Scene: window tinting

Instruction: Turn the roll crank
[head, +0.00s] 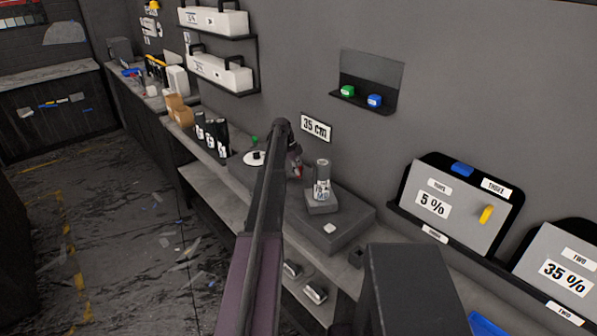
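I cannot tell for certain which part is the roll crank. A yellow handle (486,214) sits on the front of the grey panel marked 5 % (465,232), at the right. A white disc (255,158) with a dark hub lies on the bench near the middle, left of my arm. My arm reaches up through the middle of the view. My gripper (295,165) seems to be at its far end, mostly hidden by the arm; its fingers are not clear. It appears left of a silver cylinder (322,180) on a grey block and apart from the yellow handle.
A second panel marked 35 % (566,275) stands at the right edge. A sign reading 35 cm (316,127) hangs on the wall, with a small shelf (372,96) to its right. Black canisters (212,137) stand on the bench. The floor at left is open but littered.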

